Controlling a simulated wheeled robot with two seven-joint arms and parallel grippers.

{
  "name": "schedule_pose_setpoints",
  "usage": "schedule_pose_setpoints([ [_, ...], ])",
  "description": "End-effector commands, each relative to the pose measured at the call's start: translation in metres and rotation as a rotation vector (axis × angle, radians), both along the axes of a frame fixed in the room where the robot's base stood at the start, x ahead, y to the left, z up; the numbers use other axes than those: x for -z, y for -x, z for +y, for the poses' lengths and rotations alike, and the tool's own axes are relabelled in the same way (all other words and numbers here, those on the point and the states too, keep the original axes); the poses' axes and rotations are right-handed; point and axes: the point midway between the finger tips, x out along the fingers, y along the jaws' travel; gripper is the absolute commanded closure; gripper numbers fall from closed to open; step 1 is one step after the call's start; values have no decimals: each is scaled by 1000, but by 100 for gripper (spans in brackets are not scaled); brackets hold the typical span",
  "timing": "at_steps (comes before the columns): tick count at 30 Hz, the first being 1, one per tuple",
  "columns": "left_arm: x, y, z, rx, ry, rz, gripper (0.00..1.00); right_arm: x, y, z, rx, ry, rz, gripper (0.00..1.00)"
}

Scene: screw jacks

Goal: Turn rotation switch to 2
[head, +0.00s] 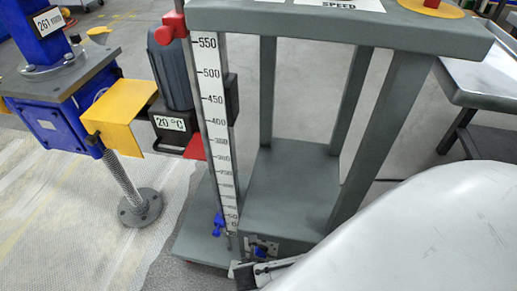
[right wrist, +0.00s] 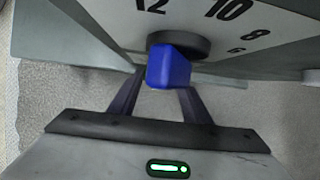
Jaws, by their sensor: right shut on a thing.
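The rotation switch is a blue knob (right wrist: 168,66) on a round dark grey base (right wrist: 180,44). It is mounted on a white dial plate (right wrist: 225,22) with black numbers; 12, 10, 8 and 6 are readable. The 2 and any pointer mark are not in view. My right gripper (right wrist: 163,88) has its dark fingers on both sides of the knob and is shut on it. In the head view the right gripper (head: 262,255) is small, low on the grey stand, and the dial face is hidden there. My left gripper is not in view.
A grey stand (head: 300,190) with open legs surrounds the right gripper's spot. A vertical millimetre scale (head: 212,110) and a dark motor (head: 172,75) stand to its left. A blue screw jack (head: 50,120) is at far left, a metal table (head: 485,75) at right.

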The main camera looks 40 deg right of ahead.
Motion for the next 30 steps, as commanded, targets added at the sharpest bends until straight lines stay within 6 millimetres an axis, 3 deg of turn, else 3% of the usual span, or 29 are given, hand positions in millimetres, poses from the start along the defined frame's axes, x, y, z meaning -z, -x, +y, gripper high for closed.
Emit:
schedule_pose_setpoints([
  [11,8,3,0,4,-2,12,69,3,-6,6,2,144,169,79],
  [19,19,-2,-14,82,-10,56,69,8,-11,10,1,272,318,79],
  [30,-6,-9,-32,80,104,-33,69,8,-13,11,1,375,438,79],
])
